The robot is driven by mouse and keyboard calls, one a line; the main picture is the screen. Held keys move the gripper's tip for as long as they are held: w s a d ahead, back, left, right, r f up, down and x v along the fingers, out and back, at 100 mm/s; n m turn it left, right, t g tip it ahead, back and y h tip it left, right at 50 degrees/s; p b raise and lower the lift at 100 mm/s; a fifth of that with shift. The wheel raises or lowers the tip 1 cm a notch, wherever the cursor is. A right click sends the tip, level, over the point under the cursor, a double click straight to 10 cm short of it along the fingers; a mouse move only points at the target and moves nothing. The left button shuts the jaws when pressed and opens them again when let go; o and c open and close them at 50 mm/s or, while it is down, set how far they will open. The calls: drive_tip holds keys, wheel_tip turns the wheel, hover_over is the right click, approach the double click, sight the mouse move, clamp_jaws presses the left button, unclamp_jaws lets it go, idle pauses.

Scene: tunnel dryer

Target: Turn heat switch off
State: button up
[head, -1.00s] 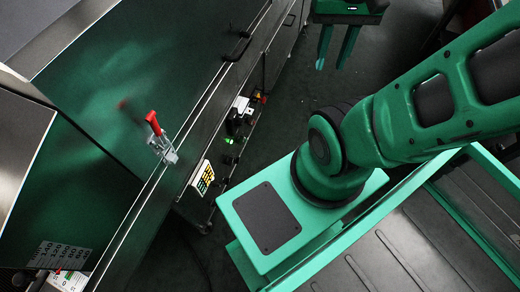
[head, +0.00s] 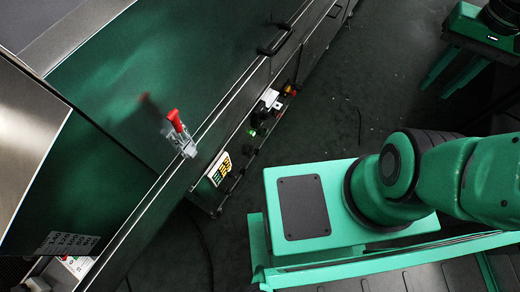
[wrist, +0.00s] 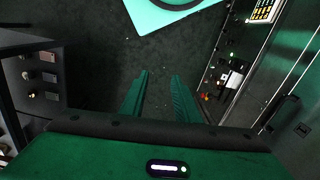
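A low control strip runs along the dryer's side. It carries a glowing green control (head: 252,133), a black and white part (head: 266,101), an orange-red control (head: 290,90) and a yellow keypad (head: 220,168). I cannot tell which one is the heat switch or its position; the labels are too small. In the wrist view the green light (wrist: 232,55) and the orange-red control (wrist: 207,97) are right of my fingers. My gripper (head: 437,90) is open and empty at the upper right, apart from the strip. Its two green fingers show a gap in the wrist view (wrist: 160,75).
A red-handled toggle clamp (head: 177,125) stands on the edge of the green dryer cover. A black handle (head: 275,38) is farther along the side. Dark open floor (head: 370,100) lies between strip and gripper. A dark unit with knobs (wrist: 40,75) stands left in the wrist view.

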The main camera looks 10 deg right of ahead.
drive_tip(key=w+d+f+m+g, duration=0.1)
drive_tip(key=w+d+f+m, duration=0.1)
drive_tip(key=w+f, duration=0.35)
drive_tip(key=w+d+f+m+g, duration=0.1)
drive_tip(key=w+f+m, duration=0.1)
drive_tip(key=w, duration=0.7)
drive_tip(key=w+a+f+m+g, duration=0.1)
drive_tip(key=w+f+m, duration=0.1)
drive_tip(key=w+f, duration=0.65)
drive_tip(key=m+y, duration=0.8)
drive_tip(key=m, duration=0.7)
approach(257, 152)
drive_tip(key=x, duration=0.8)
drive_tip(key=shift+d+f+y, duration=0.3)
drive_tip(key=shift+d, duration=0.05)
